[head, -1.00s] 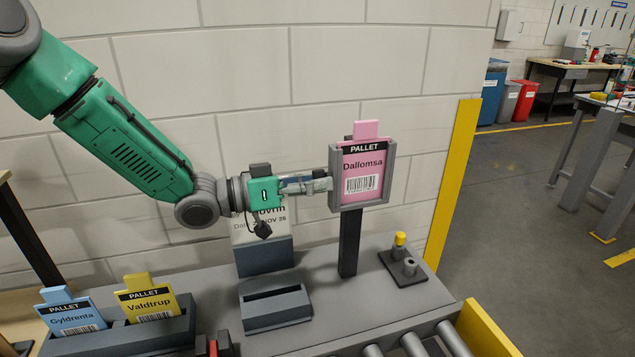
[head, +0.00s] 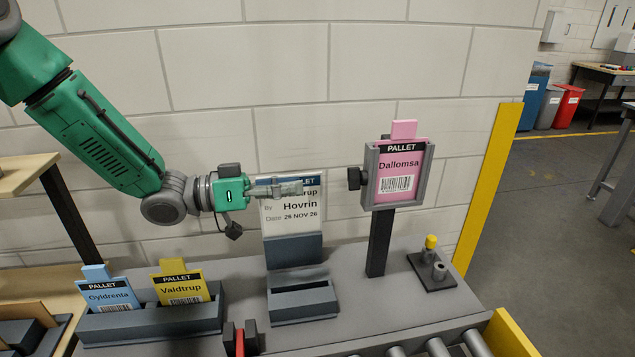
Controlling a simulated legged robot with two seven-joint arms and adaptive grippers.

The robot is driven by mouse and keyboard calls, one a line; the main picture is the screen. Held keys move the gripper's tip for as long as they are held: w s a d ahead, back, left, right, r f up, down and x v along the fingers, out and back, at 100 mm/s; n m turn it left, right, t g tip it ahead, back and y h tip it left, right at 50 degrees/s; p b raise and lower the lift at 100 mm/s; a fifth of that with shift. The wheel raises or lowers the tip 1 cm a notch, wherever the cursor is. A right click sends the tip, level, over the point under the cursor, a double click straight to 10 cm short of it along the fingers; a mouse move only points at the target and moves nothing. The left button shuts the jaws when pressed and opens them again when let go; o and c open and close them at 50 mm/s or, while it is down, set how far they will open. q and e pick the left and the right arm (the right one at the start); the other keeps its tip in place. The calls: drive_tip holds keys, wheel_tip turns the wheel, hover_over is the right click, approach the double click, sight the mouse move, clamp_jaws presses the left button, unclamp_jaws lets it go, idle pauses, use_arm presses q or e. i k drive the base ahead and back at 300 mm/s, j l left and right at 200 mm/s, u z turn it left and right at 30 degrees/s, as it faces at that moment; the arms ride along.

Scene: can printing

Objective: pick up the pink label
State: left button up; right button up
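The pink label (head: 398,168), marked PALLET Dallomsa with a barcode, stands upright in a grey frame holder (head: 369,188) on a dark post. Its pink tab sticks up above the frame. My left gripper (head: 301,188) points right, left of the holder and apart from it, in front of a white card (head: 294,217) reading Hovrin. Its fingers show as one narrow shape, so I cannot tell whether they are open or shut. I see nothing held in them.
A dark rack (head: 150,325) holds a blue label (head: 108,295) and a yellow label (head: 182,288) at the left. An empty slotted block (head: 303,303) stands below the white card. A dark knob (head: 354,178) juts from the holder's left side. A small yellow-topped peg (head: 431,243) stands at right.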

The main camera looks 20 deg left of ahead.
sight(401, 157)
drive_tip(key=k+l, duration=0.5)
drive_tip(key=k, duration=0.15)
drive_tip(key=k+l, duration=0.55)
drive_tip(key=k, duration=0.1)
